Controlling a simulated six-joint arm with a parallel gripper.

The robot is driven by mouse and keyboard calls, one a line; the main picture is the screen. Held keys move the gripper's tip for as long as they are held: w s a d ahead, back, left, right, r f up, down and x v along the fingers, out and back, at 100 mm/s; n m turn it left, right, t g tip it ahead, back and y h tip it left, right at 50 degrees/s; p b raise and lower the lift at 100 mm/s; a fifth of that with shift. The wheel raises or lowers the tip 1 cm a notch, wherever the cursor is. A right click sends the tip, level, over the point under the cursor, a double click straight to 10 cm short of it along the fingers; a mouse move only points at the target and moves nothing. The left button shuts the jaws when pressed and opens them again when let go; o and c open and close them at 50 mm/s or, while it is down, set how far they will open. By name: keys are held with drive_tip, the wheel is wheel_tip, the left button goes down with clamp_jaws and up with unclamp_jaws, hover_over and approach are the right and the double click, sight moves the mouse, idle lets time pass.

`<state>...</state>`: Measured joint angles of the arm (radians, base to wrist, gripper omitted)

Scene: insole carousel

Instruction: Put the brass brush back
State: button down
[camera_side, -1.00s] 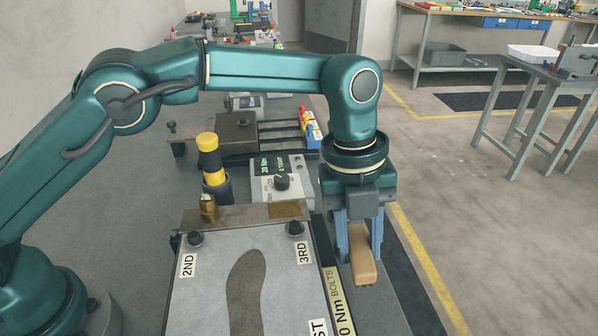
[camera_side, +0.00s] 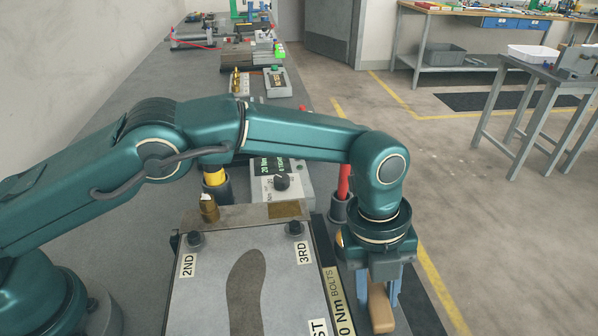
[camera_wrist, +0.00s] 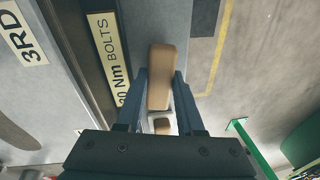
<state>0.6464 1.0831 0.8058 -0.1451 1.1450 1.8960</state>
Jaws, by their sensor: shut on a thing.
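The brass brush (camera_side: 380,310) shows as a tan wooden block at the right edge of the bench in the side view. My gripper (camera_side: 380,292) is shut on it, with one grey-blue finger on each side. In the wrist view the tan block (camera_wrist: 161,72) stands between the two fingers (camera_wrist: 160,98) and sticks out beyond them. The bristles are not visible. I cannot tell whether the brush touches the surface under it.
A plate with a dark insole shape (camera_side: 246,295) lies left of my gripper, beside a "BOLTS" label strip (camera_side: 338,305). A red-handled tool (camera_side: 343,182) stands in a dark cup (camera_side: 338,208) just behind my gripper. A torque controller (camera_side: 282,182) is further back.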

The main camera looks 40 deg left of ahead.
drive_tip(key=shift+f, duration=0.25)
drive_tip(key=c, duration=0.5)
unclamp_jaws()
drive_tip(key=shift+f, duration=0.1)
